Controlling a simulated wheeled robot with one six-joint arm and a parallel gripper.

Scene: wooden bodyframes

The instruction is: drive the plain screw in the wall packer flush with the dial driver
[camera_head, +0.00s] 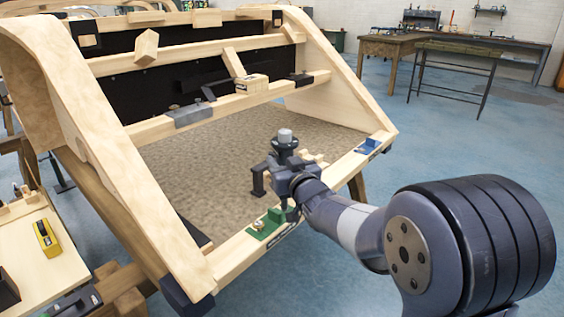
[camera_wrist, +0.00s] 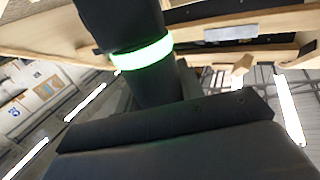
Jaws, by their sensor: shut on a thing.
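My gripper (camera_head: 284,172) is shut on a dark upright tool with a pale grey cap (camera_head: 285,136), which I take to be the dial driver. It stands above the front rail, just right of a green bracket (camera_head: 265,224) with a small screw-like head on it. In the wrist view the dark cylinder has a glowing green ring (camera_wrist: 142,54). The driver's tip is hard to make out, and I cannot tell whether it touches anything. A pale wooden block (camera_head: 251,85) sits on the middle rail. I cannot tell which piece is the wall packer; no plain screw is clear.
The wooden bodyframe (camera_head: 110,170) has tall curved sides and cross rails. A blue bracket (camera_head: 368,146) sits at the front rail's right end. Dark clamps (camera_head: 190,114) are on the middle rail. A side table (camera_head: 60,270) holds a yellow tool (camera_head: 46,238). Floor at right is open.

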